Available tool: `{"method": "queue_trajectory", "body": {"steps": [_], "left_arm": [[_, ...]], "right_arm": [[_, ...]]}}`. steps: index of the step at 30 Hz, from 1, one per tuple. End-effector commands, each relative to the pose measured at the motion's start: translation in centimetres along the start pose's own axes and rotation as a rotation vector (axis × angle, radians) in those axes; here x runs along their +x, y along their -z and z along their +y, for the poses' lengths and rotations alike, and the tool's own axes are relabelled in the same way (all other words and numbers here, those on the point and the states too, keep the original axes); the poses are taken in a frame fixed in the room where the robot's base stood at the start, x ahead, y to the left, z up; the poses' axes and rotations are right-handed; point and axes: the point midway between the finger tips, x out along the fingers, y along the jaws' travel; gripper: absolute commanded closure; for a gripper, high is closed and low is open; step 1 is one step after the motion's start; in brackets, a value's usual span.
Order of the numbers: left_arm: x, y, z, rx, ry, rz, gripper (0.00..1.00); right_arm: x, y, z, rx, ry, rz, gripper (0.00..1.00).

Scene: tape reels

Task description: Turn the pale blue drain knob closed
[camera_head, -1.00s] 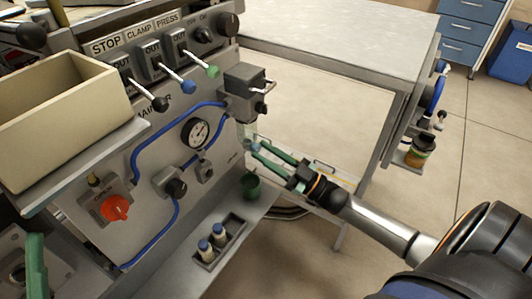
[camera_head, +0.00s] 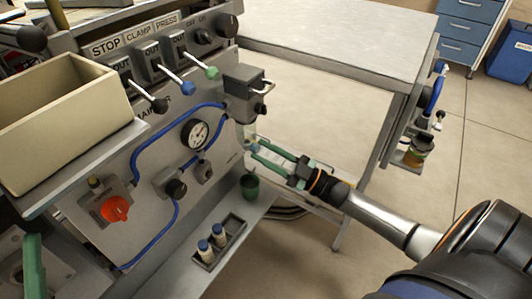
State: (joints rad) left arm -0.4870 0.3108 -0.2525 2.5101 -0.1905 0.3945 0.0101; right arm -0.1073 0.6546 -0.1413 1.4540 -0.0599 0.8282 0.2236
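The pale blue drain knob (camera_head: 253,148) is small and sits at the lower right of the grey machine panel, below the black block with a handle. My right gripper (camera_head: 256,149) reaches in from the lower right. Its two green fingers stand apart with their tips on either side of the knob. I cannot make out whether the tips touch it. One green finger of my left gripper (camera_head: 34,265) shows at the lower left edge; the rest of that gripper is hidden or out of view.
A dark green cup (camera_head: 250,186) stands below the knob. A tray (camera_head: 234,222) with blue-capped bottles lies nearby. The gauge (camera_head: 196,133), blue tubing, red knob (camera_head: 115,208) and cream bin (camera_head: 55,120) are to the left. A steel table (camera_head: 350,35) stands behind; open floor lies right.

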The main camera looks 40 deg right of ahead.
Motion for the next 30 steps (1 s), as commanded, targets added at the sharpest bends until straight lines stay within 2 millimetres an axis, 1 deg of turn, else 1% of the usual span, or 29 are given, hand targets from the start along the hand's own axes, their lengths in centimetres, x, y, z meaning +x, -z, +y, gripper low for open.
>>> {"method": "queue_trajectory", "body": {"steps": [1, 6, 14, 17, 20, 30], "left_arm": [[0.0, 0.0, 0.0, 0.0, 0.0, 0.0, 0.39], [0.0, 0.0, 0.0, 0.0, -0.001, 0.0, 0.39], [0.0, 0.0, 0.0, 0.0, -0.001, 0.0, 0.39], [0.1, 0.1, -0.1, -0.001, 0.0, 0.0, 0.39], [0.4, 0.4, -0.2, -0.003, 0.001, 0.0, 0.39], [1.1, 1.3, -0.7, -0.014, 0.008, 0.008, 0.39]], "right_arm": [[0.0, 0.0, 0.0, 0.0, -0.001, 0.0, 0.58], [-0.1, -0.1, 0.0, 0.001, -0.001, -0.002, 0.39], [-0.2, -0.1, -0.1, 0.002, 0.0, -0.004, 0.39], [-0.8, -0.1, 0.0, 0.002, -0.001, -0.006, 0.39], [-2.2, -0.1, 0.0, 0.003, 0.0, -0.008, 0.39], [-9.5, -0.1, 0.0, 0.002, 0.0, -0.007, 0.39]]}}
